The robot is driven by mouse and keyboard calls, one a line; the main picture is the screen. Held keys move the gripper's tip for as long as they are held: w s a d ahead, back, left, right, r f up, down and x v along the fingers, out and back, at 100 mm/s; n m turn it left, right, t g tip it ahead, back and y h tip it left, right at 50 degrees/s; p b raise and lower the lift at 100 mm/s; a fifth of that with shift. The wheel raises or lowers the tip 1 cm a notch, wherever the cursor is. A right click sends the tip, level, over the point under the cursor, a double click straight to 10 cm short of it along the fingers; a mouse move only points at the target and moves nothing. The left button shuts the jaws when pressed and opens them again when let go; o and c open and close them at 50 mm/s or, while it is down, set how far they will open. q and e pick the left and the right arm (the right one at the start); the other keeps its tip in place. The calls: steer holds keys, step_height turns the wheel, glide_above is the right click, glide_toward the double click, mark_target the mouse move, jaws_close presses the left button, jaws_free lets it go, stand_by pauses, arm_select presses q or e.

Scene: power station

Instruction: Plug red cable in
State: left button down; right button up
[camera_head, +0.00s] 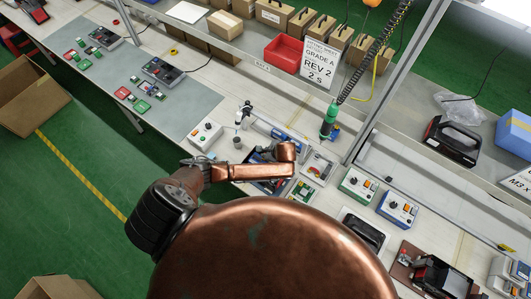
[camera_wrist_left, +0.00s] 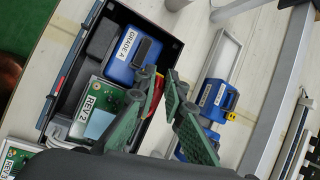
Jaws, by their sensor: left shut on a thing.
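My left gripper (camera_wrist_left: 163,80) shows in the left wrist view as two dark green fingers over an open dark case (camera_wrist_left: 177,45). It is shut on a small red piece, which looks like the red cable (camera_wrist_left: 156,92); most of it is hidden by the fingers. Inside the case are a blue box labelled GRADE A (camera_wrist_left: 131,55) and a green board labelled REV 2 (camera_wrist_left: 98,104). In the head view my copper wrist reaches over this case and hides much of it. I cannot tell whether the cable touches any socket. My right gripper is not in view.
Blue units (camera_wrist_left: 218,97) stand beside the case. On the bench are a white control box (camera_head: 205,135), a green control box (camera_head: 357,184) and a blue one (camera_head: 397,208). A green hanging tool (camera_head: 329,120) is near. A red bin (camera_head: 287,54) sits on the shelf.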

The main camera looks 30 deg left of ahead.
arm_select(q)
steer(key=shift+p, duration=0.35)
stand_by(0.3)
stand_by(0.5)
steer(key=shift+p, duration=0.3)
steer(key=shift+f, duration=0.25)
stand_by(0.4)
stand_by(0.4)
steer(key=shift+p, duration=0.45)
stand_by(0.5)
steer(key=shift+w, duration=0.1)
stand_by(0.4)
